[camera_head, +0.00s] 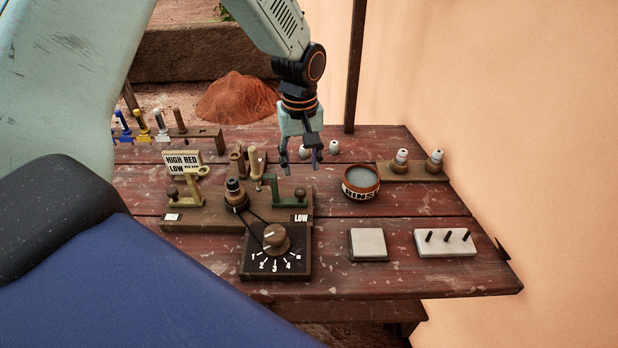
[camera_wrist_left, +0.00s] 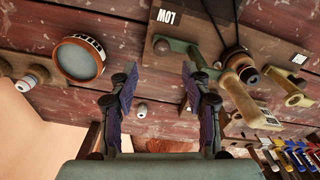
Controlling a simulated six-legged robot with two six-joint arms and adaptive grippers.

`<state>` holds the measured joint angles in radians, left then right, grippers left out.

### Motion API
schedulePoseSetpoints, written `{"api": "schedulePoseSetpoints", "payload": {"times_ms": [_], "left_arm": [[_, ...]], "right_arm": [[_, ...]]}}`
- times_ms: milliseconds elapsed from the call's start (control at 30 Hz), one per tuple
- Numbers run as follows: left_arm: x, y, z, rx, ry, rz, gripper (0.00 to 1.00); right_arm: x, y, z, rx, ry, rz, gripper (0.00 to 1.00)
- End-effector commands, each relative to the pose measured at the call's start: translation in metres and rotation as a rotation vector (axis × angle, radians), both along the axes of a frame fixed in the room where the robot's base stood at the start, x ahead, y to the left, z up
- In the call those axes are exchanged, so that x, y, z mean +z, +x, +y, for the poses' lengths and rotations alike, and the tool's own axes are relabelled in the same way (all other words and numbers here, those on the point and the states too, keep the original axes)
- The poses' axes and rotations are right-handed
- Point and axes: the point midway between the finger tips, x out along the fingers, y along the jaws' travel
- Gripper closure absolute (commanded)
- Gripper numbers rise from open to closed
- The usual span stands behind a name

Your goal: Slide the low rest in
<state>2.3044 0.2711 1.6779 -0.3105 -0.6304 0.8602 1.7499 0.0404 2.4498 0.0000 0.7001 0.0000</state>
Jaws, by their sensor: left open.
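The low rest (camera_head: 290,194) is a green bracket at the right end of a wooden base (camera_head: 215,215), beside the LOW label (camera_head: 300,218). A dark round knob stands at its right end. In the left wrist view the low rest (camera_wrist_left: 190,52) shows beyond my fingertips. My left gripper (camera_head: 300,163) is open and empty, pointing down above the table behind the low rest and apart from it. Its two fingers (camera_wrist_left: 158,85) are spread in the left wrist view. The yellow-olive high rest (camera_head: 190,186) is at the base's left end. My right gripper is out of view.
A dark-topped spindle (camera_head: 235,193) stands between the rests, with a dial box (camera_head: 276,262) in front. A RINSE bowl (camera_head: 360,182) stands to the right. A sign (camera_head: 182,161) and wooden posts (camera_head: 254,163) rise behind the base.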

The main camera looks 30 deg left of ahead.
Motion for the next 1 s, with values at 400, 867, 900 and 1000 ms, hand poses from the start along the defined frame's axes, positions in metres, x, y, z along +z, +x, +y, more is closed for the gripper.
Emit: {"api": "schedulePoseSetpoints", "payload": {"times_ms": [400, 867, 900, 1000], "left_arm": [[-0.041, -0.009, 0.000, 0.002, -0.001, 0.004, 0.52], [-0.078, -0.005, -0.001, 0.002, -0.001, 0.000, 0.52], [-0.078, -0.004, -0.001, 0.002, -0.001, 0.000, 0.52], [-0.078, -0.004, -0.002, 0.001, -0.001, 0.001, 0.52]], "right_arm": [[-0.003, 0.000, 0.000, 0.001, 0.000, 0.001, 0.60], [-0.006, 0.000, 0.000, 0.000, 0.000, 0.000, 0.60], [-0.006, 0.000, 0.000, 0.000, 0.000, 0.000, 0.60], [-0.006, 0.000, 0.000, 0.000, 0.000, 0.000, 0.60]]}}
